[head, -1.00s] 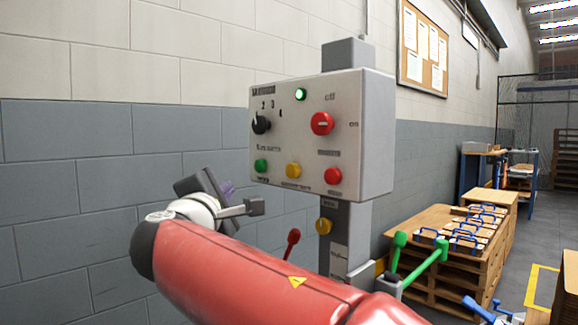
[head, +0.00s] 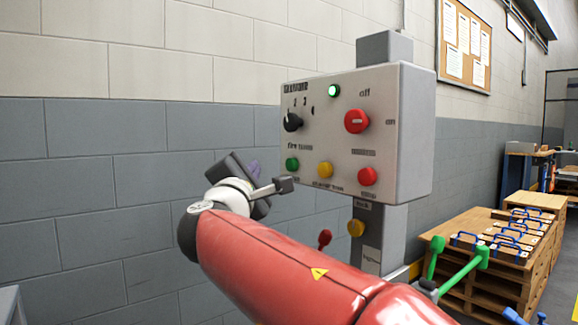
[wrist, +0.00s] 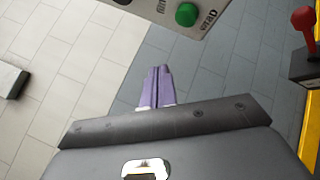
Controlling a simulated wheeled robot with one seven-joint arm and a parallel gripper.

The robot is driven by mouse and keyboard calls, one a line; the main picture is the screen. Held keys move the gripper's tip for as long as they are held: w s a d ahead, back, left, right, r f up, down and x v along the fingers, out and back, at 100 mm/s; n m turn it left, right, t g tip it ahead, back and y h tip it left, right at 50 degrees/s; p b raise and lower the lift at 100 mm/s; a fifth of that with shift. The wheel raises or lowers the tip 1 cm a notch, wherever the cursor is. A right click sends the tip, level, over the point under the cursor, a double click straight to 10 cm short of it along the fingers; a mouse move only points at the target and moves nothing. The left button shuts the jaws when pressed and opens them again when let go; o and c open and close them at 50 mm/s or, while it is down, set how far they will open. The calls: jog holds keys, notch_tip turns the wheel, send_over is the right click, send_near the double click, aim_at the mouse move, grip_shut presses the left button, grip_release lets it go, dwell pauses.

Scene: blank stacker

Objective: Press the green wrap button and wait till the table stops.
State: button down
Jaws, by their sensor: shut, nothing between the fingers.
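The green wrap button (head: 292,164) is at the lower left of the grey control panel (head: 345,130). It also shows at the top of the wrist view (wrist: 187,14), beside the lettering "wrap". My gripper (wrist: 157,72) has purple fingers closed together and empty. In the wrist view the fingertips point towards the panel, below and left of the button, with a visible gap. In the head view my gripper (head: 255,167) is left of the button, partly hidden by my wrist. The turning table cannot be made out.
Yellow (head: 325,170) and red (head: 367,176) buttons sit right of the green one. Above are a black selector (head: 292,122), a red switch (head: 356,121) and a lit green lamp (head: 334,91). A red-knobbed lever (head: 324,238) stands below. Pallets (head: 490,255) are at right.

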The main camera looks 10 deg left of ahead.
aim_at(291, 165)
jog(key=shift+w+d+b, duration=0.3)
jog(key=shift+w+d, duration=1.45)
jog(key=shift+w, duration=0.3)
dwell(0.5)
jog(key=shift+w+d, duration=0.3)
